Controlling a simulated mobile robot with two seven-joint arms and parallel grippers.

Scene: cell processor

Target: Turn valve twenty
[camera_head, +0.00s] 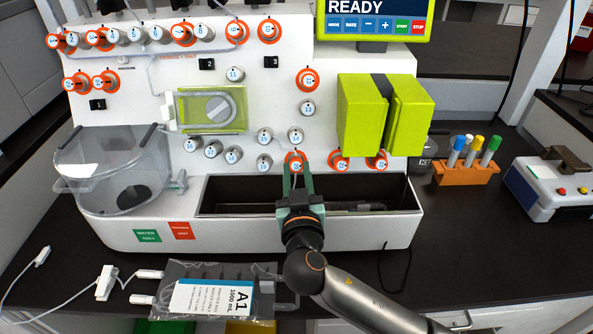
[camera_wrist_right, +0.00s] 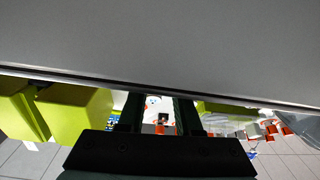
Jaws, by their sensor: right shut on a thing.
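My right gripper (camera_head: 297,170) reaches up from the lower right to the front of the white cell processor. Its two fingers are shut on an orange-ringed valve (camera_head: 294,156), one on each side of it, just above the dark trough. The number on this valve is too small to read. In the right wrist view the fingers (camera_wrist_right: 158,115) point away from the camera, with a small orange and white patch between them. A large grey surface hides the upper half of that view. My left gripper is not in view.
Two yellow-green blocks (camera_head: 408,115) stick out right of the gripped valve. More orange-ringed valves (camera_head: 338,161) sit below them. A white valve marked 14 (camera_head: 295,136) is just above the gripper. The open trough (camera_head: 235,208) lies below. A fluid bag (camera_head: 215,298) lies in front.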

